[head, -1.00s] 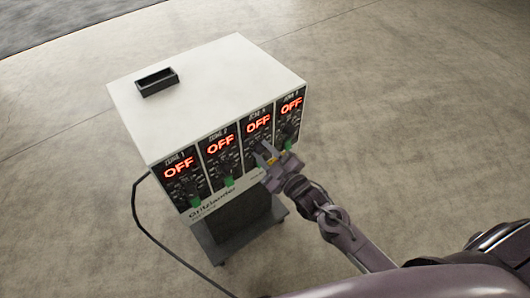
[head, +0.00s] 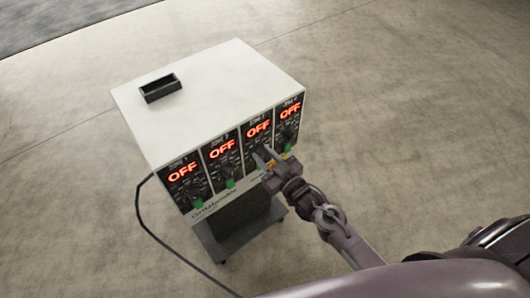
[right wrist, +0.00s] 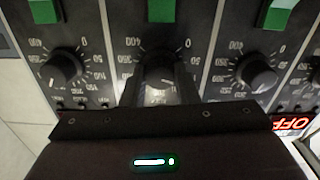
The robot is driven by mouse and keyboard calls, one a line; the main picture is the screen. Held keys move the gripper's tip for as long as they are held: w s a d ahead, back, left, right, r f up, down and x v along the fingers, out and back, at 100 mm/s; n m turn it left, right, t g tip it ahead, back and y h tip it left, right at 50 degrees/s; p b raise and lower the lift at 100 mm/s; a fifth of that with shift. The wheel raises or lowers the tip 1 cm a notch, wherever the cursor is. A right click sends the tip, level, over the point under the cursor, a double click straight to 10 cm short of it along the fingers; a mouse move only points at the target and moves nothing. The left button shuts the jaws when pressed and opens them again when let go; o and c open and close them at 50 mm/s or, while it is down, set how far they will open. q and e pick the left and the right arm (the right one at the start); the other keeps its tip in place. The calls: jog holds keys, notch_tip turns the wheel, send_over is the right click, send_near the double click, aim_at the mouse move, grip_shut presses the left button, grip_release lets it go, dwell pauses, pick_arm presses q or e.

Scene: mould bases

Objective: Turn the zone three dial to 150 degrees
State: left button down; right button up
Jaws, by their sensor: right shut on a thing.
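The white controller box has a black front with several zone panels. The zone three panel (head: 258,133) is third from the left, and its red display reads OFF. My right gripper (head: 265,158) reaches it from the front. In the right wrist view, the gripper (right wrist: 160,84) is shut on the zone three dial (right wrist: 160,72), with one finger on each side of the black knob. The fingers cover part of the dial and its scale, and I cannot read its setting. A green switch (right wrist: 160,10) shows beside this dial. My left gripper is not in view.
Neighbouring dials (right wrist: 62,68) and (right wrist: 256,76) sit close on both sides. All displays read OFF. A small black tray (head: 160,89) lies on the box top (head: 215,85). The box stands on a dark wheeled base (head: 235,250). A black cable (head: 150,225) runs along the left floor.

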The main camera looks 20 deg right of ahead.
jog(key=m+p, duration=0.2)
jog(key=m, duration=0.2)
jog(key=shift+r+m, duration=0.1)
jog(key=shift+m, duration=0.2)
jog(key=shift+m+p, duration=0.45)
jog(key=shift+m, duration=0.85)
jog(key=o, duration=1)
jog(key=shift+c, duration=0.2)
jog(key=v, duration=0.7)
jog(key=shift+s+d, duration=0.2)
jog(key=shift+s, duration=0.15)
